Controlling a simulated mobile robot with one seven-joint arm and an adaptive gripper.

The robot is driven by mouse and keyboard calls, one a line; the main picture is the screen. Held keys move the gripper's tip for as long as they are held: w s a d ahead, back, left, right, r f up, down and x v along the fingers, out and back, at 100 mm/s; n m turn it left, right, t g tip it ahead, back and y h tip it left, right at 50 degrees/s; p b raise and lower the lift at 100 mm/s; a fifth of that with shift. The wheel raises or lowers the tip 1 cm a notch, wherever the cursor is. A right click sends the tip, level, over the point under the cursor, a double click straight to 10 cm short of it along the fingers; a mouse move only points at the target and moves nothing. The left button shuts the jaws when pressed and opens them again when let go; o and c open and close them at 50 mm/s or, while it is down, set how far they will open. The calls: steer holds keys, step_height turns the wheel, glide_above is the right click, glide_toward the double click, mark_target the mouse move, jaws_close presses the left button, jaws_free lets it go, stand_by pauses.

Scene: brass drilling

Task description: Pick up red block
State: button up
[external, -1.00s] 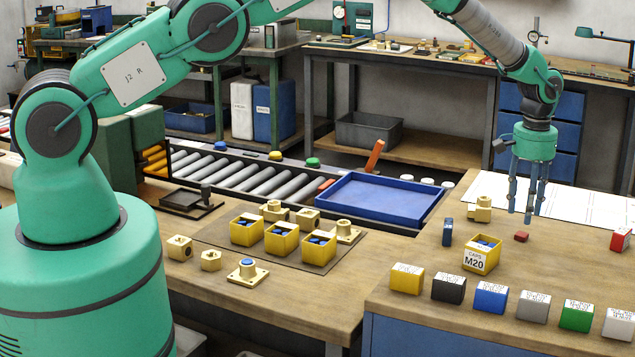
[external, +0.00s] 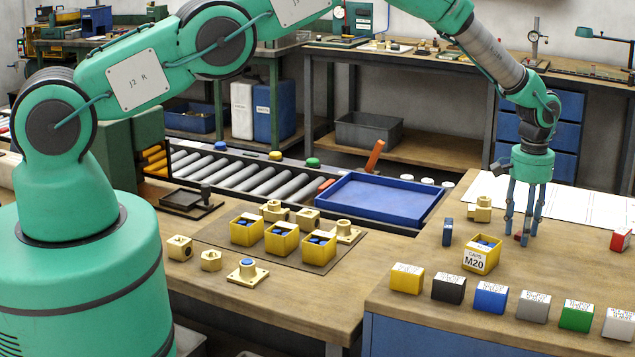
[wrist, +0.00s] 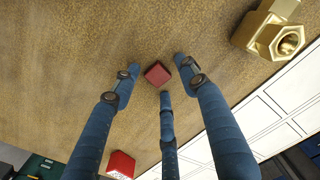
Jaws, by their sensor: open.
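The red block (wrist: 158,75) is a small dark red cube lying on the wooden table. In the wrist view it sits between the tips of my gripper's blue fingers, with no finger clearly touching it. In the external view my gripper (external: 521,238) points down over the table with its fingers spread and low around the red block (external: 520,237), which they partly hide. My gripper (wrist: 159,80) is open and holds nothing.
A yellow caps box (external: 482,254) stands close to the left of my gripper. A brass fitting (external: 480,209) lies behind it, and a blue piece (external: 447,232) stands farther left. Another red box (external: 620,240) is at right. Several coloured boxes line the front edge.

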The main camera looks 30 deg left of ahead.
stand_by(0.4)
jaws_close()
steer(key=shift+r, duration=0.15)
steer(key=shift+r, duration=0.65)
step_height(320, 180, up, 2)
steer(key=s+a, duration=0.3)
steer(key=s, duration=0.1)
steer(key=s+a+r, duration=0.1)
steer(key=s+a, duration=0.2)
steer(key=s, duration=0.1)
steer(key=s+a+b, duration=0.1)
steer(key=s+a, duration=0.3)
steer(key=shift+s+r, duration=0.2)
steer(key=shift+r, duration=0.05)
stand_by(0.4)
